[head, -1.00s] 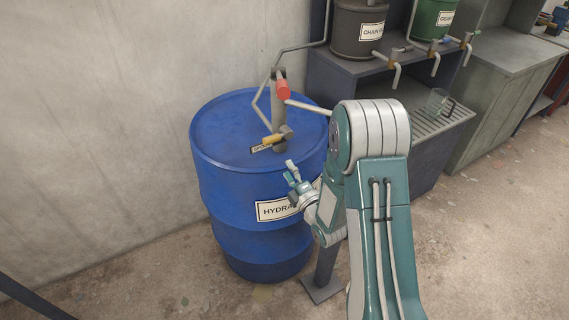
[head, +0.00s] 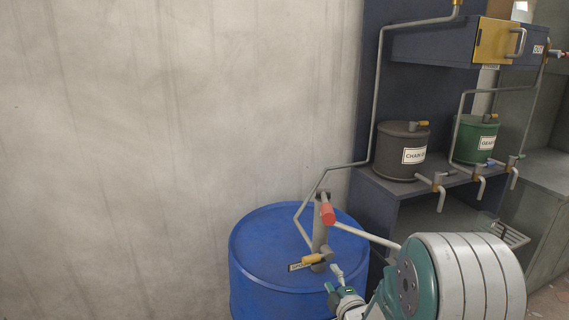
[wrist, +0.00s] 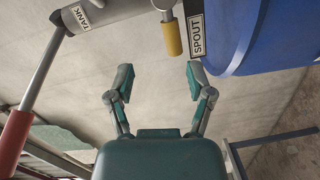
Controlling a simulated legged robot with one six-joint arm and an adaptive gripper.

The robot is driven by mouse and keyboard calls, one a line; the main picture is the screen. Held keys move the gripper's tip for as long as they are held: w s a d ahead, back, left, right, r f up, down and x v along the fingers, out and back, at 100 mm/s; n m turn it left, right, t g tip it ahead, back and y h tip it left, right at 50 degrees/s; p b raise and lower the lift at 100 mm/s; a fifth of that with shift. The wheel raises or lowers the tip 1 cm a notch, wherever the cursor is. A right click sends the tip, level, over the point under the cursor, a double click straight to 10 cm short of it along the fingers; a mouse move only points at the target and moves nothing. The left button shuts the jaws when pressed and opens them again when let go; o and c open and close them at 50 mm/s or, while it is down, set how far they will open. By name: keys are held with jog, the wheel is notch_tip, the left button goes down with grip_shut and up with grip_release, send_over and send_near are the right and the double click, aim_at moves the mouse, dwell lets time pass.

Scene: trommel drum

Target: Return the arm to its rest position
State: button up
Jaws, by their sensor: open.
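My gripper (head: 334,280) is open and empty. In the head view it shows low in the picture, in front of the blue drum's (head: 268,262) right side, below the pump valve. In the wrist view its two fingers (wrist: 157,75) stand apart with bare wall between them. My teal and white arm fills the lower right of the head view and hides part of the drum. In the wrist view the yellow valve handle (wrist: 172,38) and the SPOUT label (wrist: 197,35) lie beyond the fingertips, with no visible contact.
The pump's red grip (head: 327,214) and long lever (head: 365,234) pass close to my arm. A shelf (head: 455,205) with a dark canister (head: 398,155) and a green canister (head: 472,142) stands to the right. Bare wall (head: 170,130) fills the left.

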jog(key=s+d+r+m+g+h, duration=0.4)
jog(key=s+r+m+g+h, duration=0.1)
jog(key=s+r+m, duration=0.5)
jog(key=s+r+m+g, duration=0.1)
jog(key=s+m+g, duration=0.2)
jog(key=s, duration=0.7)
jog(key=s+a+r+m+g, duration=0.1)
jog(key=s+m+g, duration=0.2)
jog(key=s, duration=0.8)
jog(key=m, duration=0.2)
jog(key=shift+a+r+m, duration=0.25)
jog(key=shift+r+m, duration=0.05)
jog(key=shift+m, duration=0.1)
